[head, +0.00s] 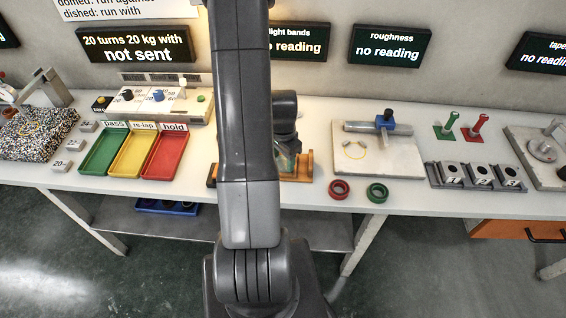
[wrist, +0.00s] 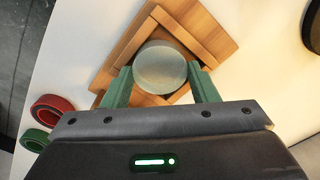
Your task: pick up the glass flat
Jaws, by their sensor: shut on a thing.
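The glass flat (wrist: 160,68) is a round, pale grey-green disc in the wrist view. My gripper (wrist: 160,82) has its two green fingers on either side of the disc, shut on it. The disc is over a square wooden holder (wrist: 210,28) with raised edges; I cannot tell whether it still touches the wood. In the head view my arm hides most of the holder (head: 297,176), and the disc cannot be made out there.
A red ring (head: 339,190) and a green ring (head: 377,192) lie near the bench's front edge. Green (head: 84,169), yellow (head: 116,172) and red (head: 148,174) trays stand left of my arm. A plate with a gauge (head: 350,171) stands right.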

